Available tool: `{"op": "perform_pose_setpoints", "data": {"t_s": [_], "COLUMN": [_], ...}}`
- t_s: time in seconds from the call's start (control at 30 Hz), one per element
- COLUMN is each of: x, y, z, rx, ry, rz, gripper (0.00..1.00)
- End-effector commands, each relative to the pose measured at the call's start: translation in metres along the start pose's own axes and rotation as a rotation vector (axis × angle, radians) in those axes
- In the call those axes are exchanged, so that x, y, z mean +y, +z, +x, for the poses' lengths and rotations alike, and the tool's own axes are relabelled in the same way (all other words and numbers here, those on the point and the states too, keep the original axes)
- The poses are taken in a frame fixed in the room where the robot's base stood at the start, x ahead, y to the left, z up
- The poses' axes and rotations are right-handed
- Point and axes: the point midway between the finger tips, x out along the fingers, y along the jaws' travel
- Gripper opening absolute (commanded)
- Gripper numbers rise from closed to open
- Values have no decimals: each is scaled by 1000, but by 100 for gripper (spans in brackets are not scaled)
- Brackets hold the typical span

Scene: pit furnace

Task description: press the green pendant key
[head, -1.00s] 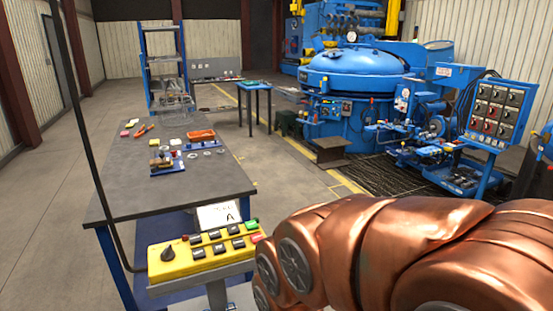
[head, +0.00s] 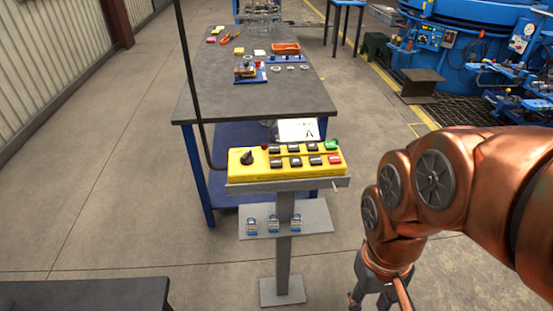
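The yellow pendant (head: 240,169) lies on a grey stand in the middle of the head view. It has a black rotary knob at its left, two rows of black keys, and a red key at its lower right. The green pendant key (head: 331,145) is at its upper right corner. My gripper (head: 375,303) is at the bottom of the view, below and to the right of the pendant and apart from it. It points down and the frame edge cuts its lower part, so its opening is unclear.
A white card marked A (head: 298,129) stands behind the pendant. The grey stand (head: 284,250) has a lower shelf with padlocks (head: 273,224). A dark workbench (head: 215,98) with small parts stands behind. A dark bench top (head: 85,295) is at lower left. Floor at left is clear.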

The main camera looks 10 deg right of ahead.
Motion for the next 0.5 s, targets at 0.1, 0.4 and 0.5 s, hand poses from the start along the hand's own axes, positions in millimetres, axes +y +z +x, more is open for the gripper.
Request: {"op": "perform_pose_setpoints", "data": {"t_s": [0.1, 0.4, 0.5], "x": [0, 0, 0], "y": [0, 0, 0], "z": [0, 0, 0], "rx": [0, 0, 0], "ry": [0, 0, 0], "rz": [0, 0, 0], "gripper": [40, 23, 13]}}
